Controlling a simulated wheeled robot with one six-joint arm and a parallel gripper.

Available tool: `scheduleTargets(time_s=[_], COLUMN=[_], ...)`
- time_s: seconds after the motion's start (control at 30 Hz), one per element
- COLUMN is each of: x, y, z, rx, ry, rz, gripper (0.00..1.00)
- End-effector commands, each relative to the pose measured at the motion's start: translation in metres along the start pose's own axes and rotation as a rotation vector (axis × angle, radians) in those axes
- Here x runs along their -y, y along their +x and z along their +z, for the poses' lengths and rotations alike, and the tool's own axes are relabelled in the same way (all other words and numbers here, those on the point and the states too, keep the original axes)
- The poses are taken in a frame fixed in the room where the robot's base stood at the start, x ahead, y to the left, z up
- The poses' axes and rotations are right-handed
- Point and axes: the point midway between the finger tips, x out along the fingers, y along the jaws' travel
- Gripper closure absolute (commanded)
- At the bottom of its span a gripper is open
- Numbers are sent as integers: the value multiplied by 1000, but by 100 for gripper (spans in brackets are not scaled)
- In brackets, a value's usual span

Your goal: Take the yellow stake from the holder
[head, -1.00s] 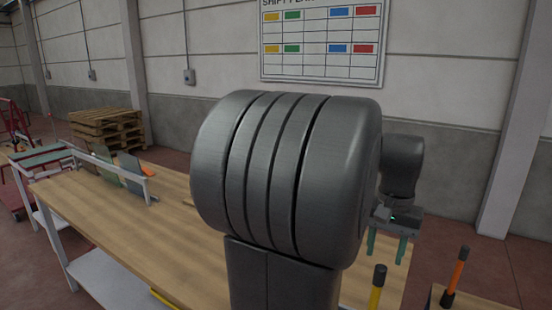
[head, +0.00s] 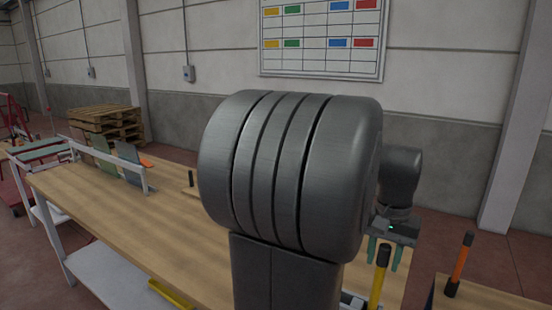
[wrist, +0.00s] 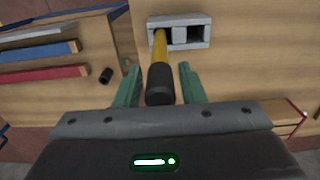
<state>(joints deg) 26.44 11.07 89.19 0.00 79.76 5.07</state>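The yellow stake (head: 376,290) stands upright with a black cap on top. In the wrist view the yellow stake (wrist: 159,46) rises from the left opening of a grey holder (wrist: 196,45) with two square openings; the right one looks empty. My gripper (head: 385,255) is open, its green fingers pointing down around the height of the cap. In the wrist view my gripper (wrist: 160,82) has one finger on each side of the cap, with gaps visible on both sides. My arm hides much of the table in the head view.
An orange stake (head: 461,262) with a black cap stands on a separate wooden surface at the right. Glass panes (head: 128,158) stand in a white rack on the long wooden table (head: 110,215). Red (wrist: 42,74) and blue bars lie at left in the wrist view.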

Motion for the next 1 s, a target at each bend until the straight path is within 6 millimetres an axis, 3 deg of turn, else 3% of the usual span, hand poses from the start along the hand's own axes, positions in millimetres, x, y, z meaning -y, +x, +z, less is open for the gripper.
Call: scheduleTargets(time_s=[0.03,0.17,1.0], x=[0,0,0], y=[0,0,-28], z=[0,0,0], rx=[0,0,-1], ry=[0,0,0], rz=[0,0,0], gripper=[74,100,100])
